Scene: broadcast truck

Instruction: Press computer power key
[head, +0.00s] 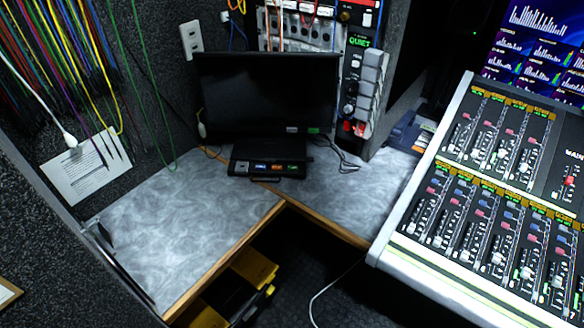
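A black computer box (268,152) sits on the grey corner desk, below and in front of a dark monitor (265,98). Neither of my grippers is in view.
The grey desk (185,215) is bare left of the computer. A large mixing console (490,190) fills the right side. A rack with a telephone handset (368,85) stands behind. Cables hang on the left wall. Yellow-black cases (240,285) lie under the desk.

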